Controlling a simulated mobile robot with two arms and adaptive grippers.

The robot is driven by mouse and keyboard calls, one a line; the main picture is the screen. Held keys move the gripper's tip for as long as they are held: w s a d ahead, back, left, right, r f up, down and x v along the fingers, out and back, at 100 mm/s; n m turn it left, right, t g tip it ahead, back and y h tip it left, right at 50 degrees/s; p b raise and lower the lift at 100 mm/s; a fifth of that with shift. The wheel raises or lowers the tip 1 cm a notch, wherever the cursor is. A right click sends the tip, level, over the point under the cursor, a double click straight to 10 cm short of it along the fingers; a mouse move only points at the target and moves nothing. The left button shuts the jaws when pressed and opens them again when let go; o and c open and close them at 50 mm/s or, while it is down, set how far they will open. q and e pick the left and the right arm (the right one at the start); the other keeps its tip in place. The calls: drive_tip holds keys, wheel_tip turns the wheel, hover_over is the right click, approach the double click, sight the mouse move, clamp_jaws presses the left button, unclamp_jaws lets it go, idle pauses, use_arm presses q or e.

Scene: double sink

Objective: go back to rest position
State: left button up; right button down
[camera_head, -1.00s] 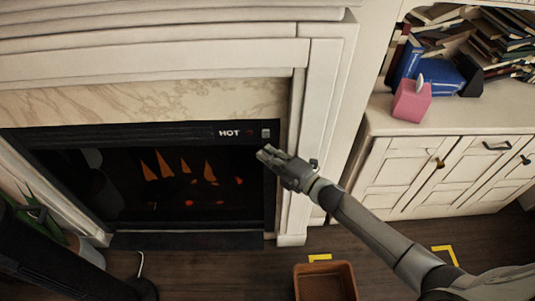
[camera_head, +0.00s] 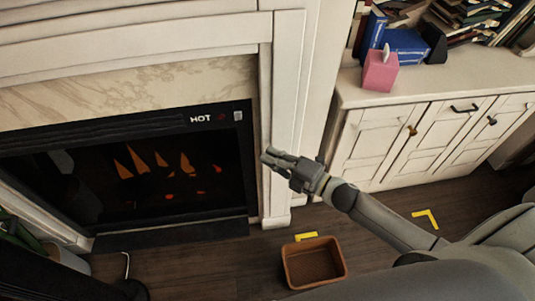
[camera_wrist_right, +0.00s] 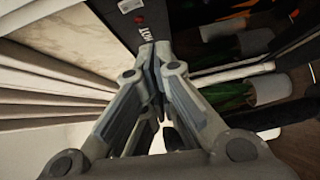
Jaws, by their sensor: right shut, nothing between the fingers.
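My right gripper (camera_head: 268,159) is shut and empty in the head view. It is in front of the fireplace's white right pillar, to the right of the dark fireplace insert. In the right wrist view my right gripper (camera_wrist_right: 152,62) shows with its fingers together, pointing toward the panel marked HOT. My right arm reaches in from the lower right of the head view. My left gripper is not in view.
The fireplace (camera_head: 130,165) glows orange inside, with a HOT label (camera_head: 201,119) at its upper right. A brown bin (camera_head: 314,283) stands on the dark floor below my right arm. A white cabinet (camera_head: 380,140) at the right carries a pink box (camera_head: 380,72) and books.

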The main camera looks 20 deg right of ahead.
idle(0.4)
drive_tip(key=s+d+f+m+g+h, duration=0.1)
drive_tip(key=s+d+f+m+h, duration=0.25)
drive_tip(key=f, duration=0.55)
drive_tip(key=s+d+f+m+g+h, duration=0.25)
drive_tip(key=f+m, duration=0.25)
drive_tip(key=f, duration=0.5)
drive_tip(key=s+d+f+m+g+h, duration=0.1)
drive_tip(key=s+d+f+m+h, duration=0.2)
drive_tip(key=f, duration=0.6)
drive_tip(key=s+a+f+m+g, duration=0.1)
drive_tip(key=s+f+m+g, duration=0.2)
drive_tip(key=s+f, duration=0.3)
drive_tip(key=s+a+f+m+g, duration=0.1)
drive_tip(key=s+f+m+g, duration=0.2)
drive_tip(key=s, duration=1.3)
drive_tip(key=s+a+f+m+g, duration=0.2)
drive_tip(key=s+f+m+g, duration=0.1)
drive_tip(key=s+f, duration=0.6)
drive_tip(key=shift+s+f+m+h, duration=0.35)
drive_tip(key=shift+s+m, duration=0.3)
drive_tip(key=shift+s, duration=0.6)
drive_tip(key=shift+a, duration=0.1)
